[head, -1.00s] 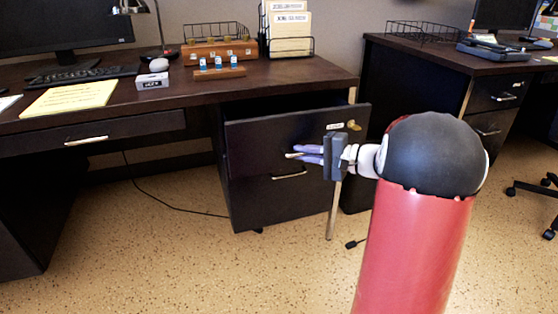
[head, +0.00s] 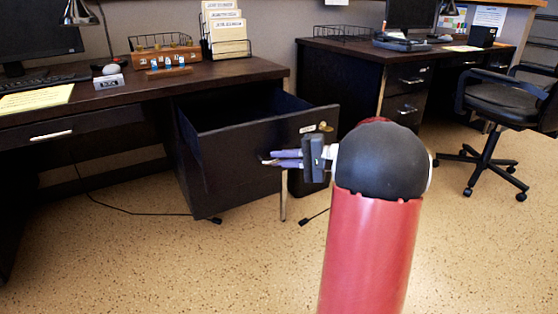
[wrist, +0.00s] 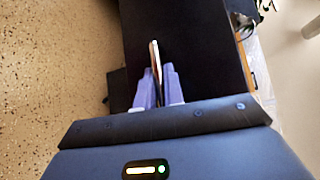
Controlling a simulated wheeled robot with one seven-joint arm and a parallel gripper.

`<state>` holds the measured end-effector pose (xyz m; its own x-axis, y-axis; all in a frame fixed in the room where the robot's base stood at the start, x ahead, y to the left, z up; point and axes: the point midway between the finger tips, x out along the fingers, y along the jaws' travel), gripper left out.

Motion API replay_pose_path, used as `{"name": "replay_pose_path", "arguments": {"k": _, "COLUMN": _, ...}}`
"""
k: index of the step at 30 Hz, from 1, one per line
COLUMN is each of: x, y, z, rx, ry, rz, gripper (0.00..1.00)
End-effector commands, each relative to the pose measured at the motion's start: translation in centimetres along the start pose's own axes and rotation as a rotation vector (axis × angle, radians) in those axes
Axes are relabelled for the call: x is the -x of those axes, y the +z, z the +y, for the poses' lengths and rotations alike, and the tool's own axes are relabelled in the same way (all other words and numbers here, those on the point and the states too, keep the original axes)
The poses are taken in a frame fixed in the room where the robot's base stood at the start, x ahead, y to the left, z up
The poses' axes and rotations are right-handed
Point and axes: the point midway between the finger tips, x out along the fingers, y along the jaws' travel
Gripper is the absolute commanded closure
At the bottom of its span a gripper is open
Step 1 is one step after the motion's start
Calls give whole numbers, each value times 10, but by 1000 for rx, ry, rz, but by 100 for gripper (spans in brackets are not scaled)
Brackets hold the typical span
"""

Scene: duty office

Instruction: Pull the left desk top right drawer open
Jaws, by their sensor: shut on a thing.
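The left desk's top right drawer (head: 232,150) is dark and stands well open in the head view. Its front is pulled out from the desk (head: 140,92), and its inside shows from above. A label and a brass lock sit near the top right of its front. My gripper (head: 272,158) is at the drawer front, with its fingers shut on the metal handle (head: 264,161). In the wrist view the purple fingers of my gripper (wrist: 158,88) close around the thin handle (wrist: 154,60) against the dark drawer front (wrist: 185,40). The lower drawer is mostly hidden.
A second desk (head: 345,75) with drawers stands behind to the right. A black office chair (head: 505,105) is at the far right. A cable lies on the speckled floor (head: 130,260), which is otherwise clear in front. Folders (head: 226,28) and a wooden box stand on the left desk.

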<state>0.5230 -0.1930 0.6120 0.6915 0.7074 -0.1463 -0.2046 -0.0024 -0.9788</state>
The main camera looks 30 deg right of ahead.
Motion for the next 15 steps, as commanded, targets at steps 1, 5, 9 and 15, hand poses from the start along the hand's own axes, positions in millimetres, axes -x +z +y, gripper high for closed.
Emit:
{"name": "replay_pose_path", "arguments": {"k": 1, "x": 1, "y": -1, "z": 1, "rx": -1, "ry": 1, "rz": 0, "gripper": 100}}
{"name": "replay_pose_path", "arguments": {"k": 5, "x": 1, "y": -1, "z": 1, "rx": -1, "ry": 1, "rz": 1, "gripper": 100}}
{"name": "replay_pose_path", "arguments": {"k": 9, "x": 1, "y": -1, "z": 1, "rx": -1, "ry": 1, "rz": 1, "gripper": 100}}
{"name": "replay_pose_path", "arguments": {"k": 15, "x": 1, "y": -1, "z": 1, "rx": -1, "ry": 1, "rz": 1, "gripper": 76}}
